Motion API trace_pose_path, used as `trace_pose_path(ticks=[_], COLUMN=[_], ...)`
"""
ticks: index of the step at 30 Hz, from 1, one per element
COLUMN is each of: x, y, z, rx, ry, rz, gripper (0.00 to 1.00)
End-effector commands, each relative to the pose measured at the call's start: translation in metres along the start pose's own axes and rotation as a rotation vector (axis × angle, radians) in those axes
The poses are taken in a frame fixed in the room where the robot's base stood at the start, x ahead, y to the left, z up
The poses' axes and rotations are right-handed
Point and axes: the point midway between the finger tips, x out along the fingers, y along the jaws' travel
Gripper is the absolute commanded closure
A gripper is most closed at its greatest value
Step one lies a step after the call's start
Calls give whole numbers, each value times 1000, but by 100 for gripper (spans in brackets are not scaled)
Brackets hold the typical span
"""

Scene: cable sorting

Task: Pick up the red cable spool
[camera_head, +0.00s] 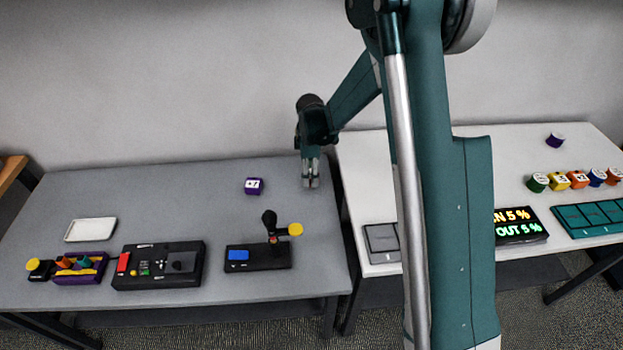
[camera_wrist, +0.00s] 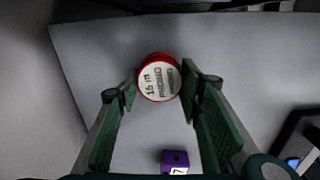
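The red cable spool (camera_wrist: 160,77) lies between the fingertips of my gripper (camera_wrist: 160,72) in the wrist view. The fingers are apart, and I see only a narrow gap at the spool's sides; contact is hard to judge. In the head view my gripper (camera_head: 311,183) points down, low over the back right of the grey table, and the spool is mostly hidden by the fingers.
A joystick box (camera_head: 258,257) and a black control box (camera_head: 158,266) stand in front. Several spools (camera_head: 578,180) stand on the white table (camera_head: 470,180).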

Motion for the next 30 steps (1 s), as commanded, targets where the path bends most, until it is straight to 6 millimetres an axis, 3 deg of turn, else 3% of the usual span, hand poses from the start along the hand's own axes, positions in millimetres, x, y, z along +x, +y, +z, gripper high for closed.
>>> trace_pose_path(ticks=[3,17,30], x=[0,-8,-66], y=[0,0,0], z=[0,0,0], rx=[0,0,0], ry=[0,0,0], rz=[0,0,0], gripper=[78,78,78])
